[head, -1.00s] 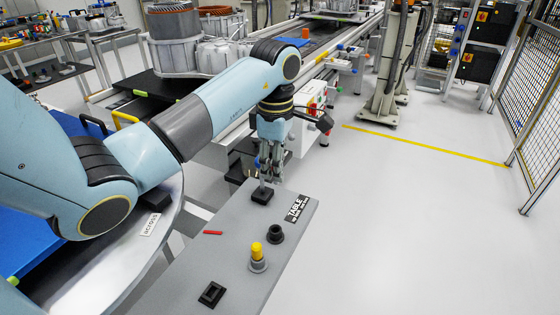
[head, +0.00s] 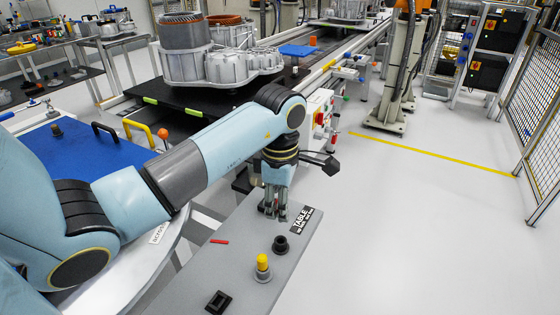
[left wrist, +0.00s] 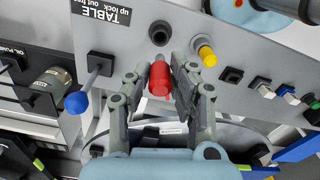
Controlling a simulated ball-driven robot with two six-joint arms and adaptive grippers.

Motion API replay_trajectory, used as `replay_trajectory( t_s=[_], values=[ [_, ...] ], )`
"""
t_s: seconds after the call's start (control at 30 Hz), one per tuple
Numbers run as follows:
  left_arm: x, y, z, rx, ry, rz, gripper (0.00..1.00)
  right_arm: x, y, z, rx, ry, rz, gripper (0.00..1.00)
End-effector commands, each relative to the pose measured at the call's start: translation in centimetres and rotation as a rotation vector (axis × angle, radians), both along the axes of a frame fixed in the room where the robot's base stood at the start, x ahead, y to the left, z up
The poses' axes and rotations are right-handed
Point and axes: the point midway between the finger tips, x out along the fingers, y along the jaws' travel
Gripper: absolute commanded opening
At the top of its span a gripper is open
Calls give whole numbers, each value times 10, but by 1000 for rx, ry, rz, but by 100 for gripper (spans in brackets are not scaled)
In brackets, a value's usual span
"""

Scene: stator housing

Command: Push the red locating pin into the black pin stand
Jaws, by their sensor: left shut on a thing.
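My left gripper (head: 272,215) hangs low over the far part of the grey table, beside the TABLE label. In the left wrist view, its fingers (left wrist: 158,88) are shut on the red locating pin (left wrist: 160,80), with the pin's grey shank pointing away from the wrist. The pin is hidden behind the gripper in the head view. The black pin stand (head: 281,245) is a round black piece with a hole, standing empty on the table. It also shows in the wrist view (left wrist: 160,33), just beyond the pin's tip and apart from it. My right gripper is in neither view.
A yellow-topped pin (head: 263,263) stands in a grey ring beside the black stand. A blue-knobbed rod (left wrist: 78,102) rises from a black block (left wrist: 99,62). A thin red piece (head: 219,241) lies on the table (head: 190,275), and a black square socket (head: 218,302) sits nearer.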

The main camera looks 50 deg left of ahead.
Motion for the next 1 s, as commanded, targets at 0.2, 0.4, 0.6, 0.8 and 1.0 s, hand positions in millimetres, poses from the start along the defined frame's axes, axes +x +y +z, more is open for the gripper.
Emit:
replay_trajectory(
  t_s=[0.2,0.4,0.6,0.8,1.0],
  values=[
    [0,0,-18,-1,1,0,0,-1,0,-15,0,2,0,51],
    [0,0,-32,-1,1,0,0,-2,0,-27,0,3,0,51],
    [0,0,-46,-1,1,0,0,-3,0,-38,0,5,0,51],
    [0,0,-52,-1,1,-1,0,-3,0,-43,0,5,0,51],
    [0,0,-52,0,0,-1,0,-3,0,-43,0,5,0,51]
  ],
)
